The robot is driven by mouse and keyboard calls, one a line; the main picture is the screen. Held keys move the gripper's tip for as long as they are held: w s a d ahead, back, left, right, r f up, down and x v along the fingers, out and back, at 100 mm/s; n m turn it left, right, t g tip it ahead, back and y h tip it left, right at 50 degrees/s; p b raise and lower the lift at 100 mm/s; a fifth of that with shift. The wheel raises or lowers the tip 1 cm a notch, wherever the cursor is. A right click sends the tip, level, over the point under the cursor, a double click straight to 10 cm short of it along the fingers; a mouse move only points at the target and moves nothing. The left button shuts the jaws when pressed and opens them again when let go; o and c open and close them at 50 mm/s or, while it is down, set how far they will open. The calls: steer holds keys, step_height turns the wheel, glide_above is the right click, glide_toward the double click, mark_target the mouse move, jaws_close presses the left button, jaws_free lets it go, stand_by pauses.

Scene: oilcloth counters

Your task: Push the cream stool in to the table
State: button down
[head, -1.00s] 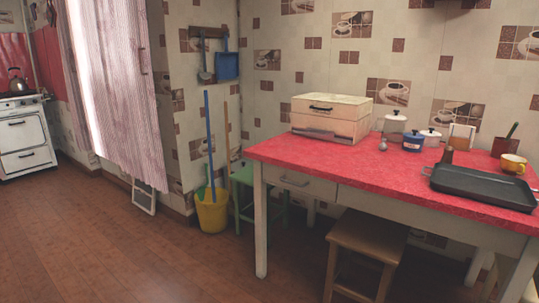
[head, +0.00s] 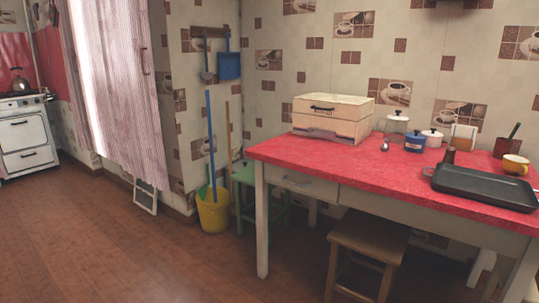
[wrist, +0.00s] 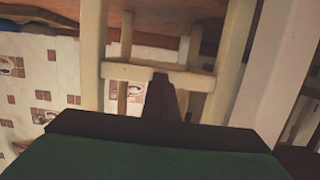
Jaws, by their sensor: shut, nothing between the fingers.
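The cream stool (wrist: 93,55) fills the upper middle of the wrist view, showing its pale legs and a crossbar (wrist: 118,71). Its seat is not clearly seen. My gripper (wrist: 161,80) is shut and empty, its dark fingers overlapping the crossbar in the picture; I cannot tell whether they touch it. The table (head: 350,172) has a red top and pale legs and stands at the right of the head view. Only pale parts low under its right end show there, and I cannot tell which belong to the cream stool. My gripper is outside the head view.
A brown wooden stool (head: 368,234) stands partly under the table. A green stool (head: 262,186) and a yellow bucket (head: 213,213) are by the wall left of the table. A black tray (head: 485,186) lies on the tabletop. The floor at left is clear.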

steer(key=shift+w+d, duration=0.1)
steer(key=shift+w, duration=0.1)
stand_by(0.3)
steer(key=shift+r+p+x, duration=0.75)
steer(key=shift+p+x, duration=0.85)
steer(key=shift+x, duration=2.5)
steer(key=f+p+v, duration=0.1)
steer(key=f+v, duration=0.1)
steer(key=v, duration=0.9)
steer(key=shift+s+a, duration=0.3)
steer(key=shift+s, duration=0.2)
steer(key=shift+s+f, duration=0.1)
